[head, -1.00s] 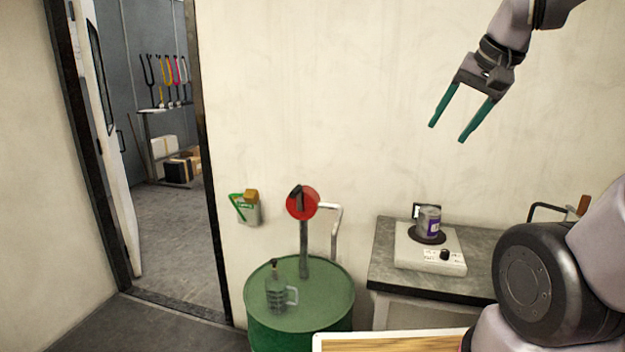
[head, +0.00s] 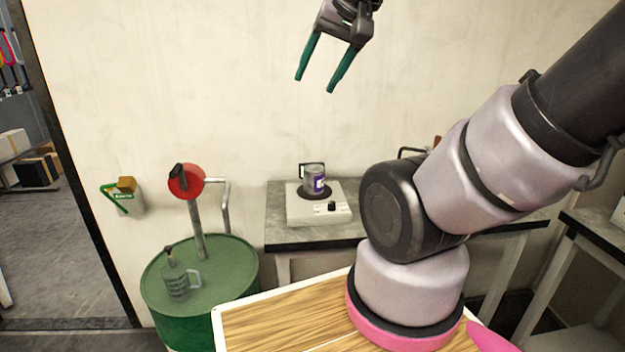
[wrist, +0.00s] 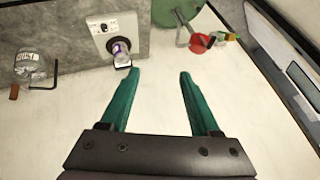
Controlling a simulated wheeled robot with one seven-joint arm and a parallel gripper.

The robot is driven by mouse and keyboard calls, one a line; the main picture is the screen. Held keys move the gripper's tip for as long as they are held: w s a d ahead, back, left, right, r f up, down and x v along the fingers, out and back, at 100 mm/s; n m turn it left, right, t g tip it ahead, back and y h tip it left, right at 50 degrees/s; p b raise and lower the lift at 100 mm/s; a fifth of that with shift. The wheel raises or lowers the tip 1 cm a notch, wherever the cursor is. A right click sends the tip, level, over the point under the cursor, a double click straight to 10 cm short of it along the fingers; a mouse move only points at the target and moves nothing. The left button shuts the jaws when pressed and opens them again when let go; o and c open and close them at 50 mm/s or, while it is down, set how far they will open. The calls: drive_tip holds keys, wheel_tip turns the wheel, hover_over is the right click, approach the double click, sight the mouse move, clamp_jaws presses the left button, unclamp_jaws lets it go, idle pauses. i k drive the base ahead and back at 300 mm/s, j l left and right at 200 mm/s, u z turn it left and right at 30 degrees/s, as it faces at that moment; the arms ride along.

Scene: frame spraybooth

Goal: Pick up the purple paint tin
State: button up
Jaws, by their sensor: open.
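The purple paint tin (head: 315,180) is a small grey tin with a purple and white label. It stands upright on the dark round plate of a white device (head: 318,211) on the grey bench. My gripper (head: 314,84) is open and empty, with green fingers pointing down, well above the tin in the head view. In the wrist view the tin (wrist: 121,49) shows ahead of my left-hand fingertip, apart from it, and my gripper (wrist: 160,75) has nothing between its fingers.
The grey bench (head: 285,232) stands against the wall. To its left is a green drum (head: 225,270) with a jug (head: 176,275) and a red-topped pump (head: 187,182). A clear jar (wrist: 29,66) is on the bench in the wrist view. A doorway opens at far left.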

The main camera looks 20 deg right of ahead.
sight(314, 174)
drive_tip(key=j+z, duration=0.3)
drive_tip(key=j, duration=0.45)
drive_tip(key=j+z, duration=0.3)
drive_tip(key=j, duration=0.55)
drive_tip(key=i, duration=0.05)
